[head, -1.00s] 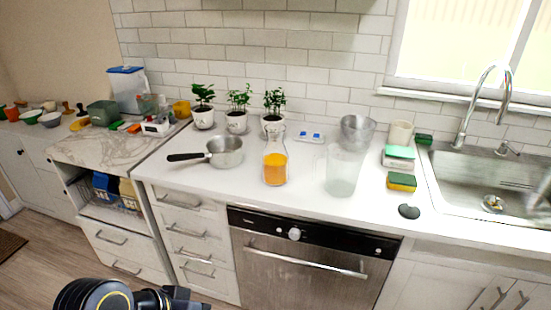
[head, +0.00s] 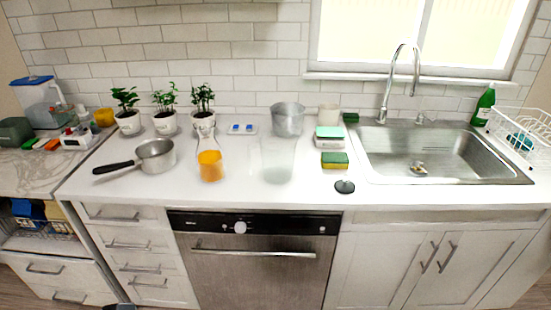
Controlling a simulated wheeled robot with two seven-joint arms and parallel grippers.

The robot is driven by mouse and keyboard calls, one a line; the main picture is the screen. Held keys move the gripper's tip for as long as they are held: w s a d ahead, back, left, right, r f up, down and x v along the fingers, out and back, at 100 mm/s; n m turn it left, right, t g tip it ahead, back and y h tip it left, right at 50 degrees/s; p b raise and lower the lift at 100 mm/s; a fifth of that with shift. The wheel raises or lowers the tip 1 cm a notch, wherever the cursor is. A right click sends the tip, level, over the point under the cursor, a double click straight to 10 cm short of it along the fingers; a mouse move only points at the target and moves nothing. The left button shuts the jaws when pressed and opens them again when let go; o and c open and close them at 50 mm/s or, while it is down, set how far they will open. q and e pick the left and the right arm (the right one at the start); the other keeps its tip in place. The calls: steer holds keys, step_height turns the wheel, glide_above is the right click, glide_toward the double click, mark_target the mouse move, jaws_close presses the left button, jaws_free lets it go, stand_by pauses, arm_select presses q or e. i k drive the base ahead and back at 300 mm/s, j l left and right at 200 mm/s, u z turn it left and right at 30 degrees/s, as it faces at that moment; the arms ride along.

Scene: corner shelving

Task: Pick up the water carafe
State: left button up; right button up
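A clear, frosted-looking pitcher (head: 279,161) stands upright on the white counter (head: 240,188), above the right part of the dishwasher; it looks empty or holds clear water, I cannot tell which. To its left stands a clear glass carafe (head: 210,165) with a narrow neck and orange liquid in its lower part. The two vessels are apart. Neither of my grippers shows in the head view. Only a small dark bit, perhaps of my arm, shows at the bottom edge on the left.
A saucepan (head: 156,156) and potted plants (head: 203,122) stand left and behind. A metal pot (head: 288,121) is close behind the pitcher. Sponges (head: 334,160) and a dark round item (head: 344,187) lie to the right, before the sink (head: 420,158).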

mark_target(209, 154)
steer(key=i+l, duration=0.2)
steer(key=i, duration=0.2)
steer(key=i+l+u, duration=0.2)
steer(key=u, duration=0.15)
steer(key=i+l+u, duration=0.65)
steer(key=k+u, duration=0.1)
steer(key=u, duration=0.4)
